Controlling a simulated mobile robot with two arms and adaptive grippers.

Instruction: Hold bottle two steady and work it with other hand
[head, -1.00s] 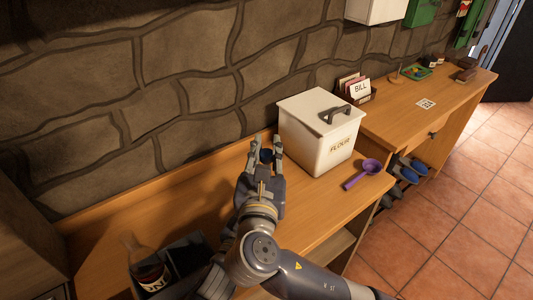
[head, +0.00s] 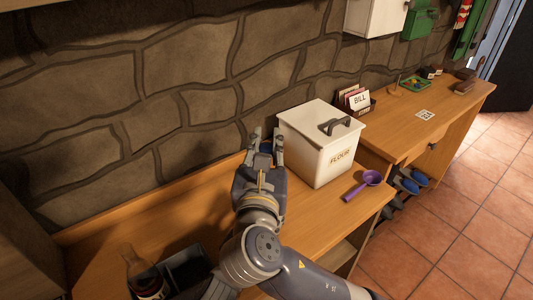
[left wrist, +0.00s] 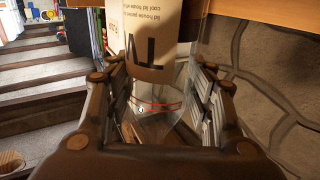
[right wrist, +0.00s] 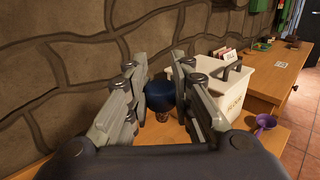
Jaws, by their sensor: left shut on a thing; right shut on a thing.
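Bottle two (left wrist: 150,40), a clear glass bottle with a cream label whose large dark letters appear upside down as "TW", is in the left wrist view. My left gripper (left wrist: 158,105) is shut on its glass, one finger on each side. Its top is out of frame. My right gripper (head: 266,146) is shut on a dark blue rounded thing (right wrist: 160,95), with a small stem-like part under it. It is above the counter, left of the flour box. I cannot tell whether the blue thing belongs to the bottle. My left gripper is outside the head view.
A white flour box (head: 322,150) stands close right of my right gripper, with a purple scoop (head: 363,185) in front. At the lower left, another bottle (head: 135,265) stands by a dark divided crate (head: 187,268). The stone wall runs close behind the counter (head: 190,220).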

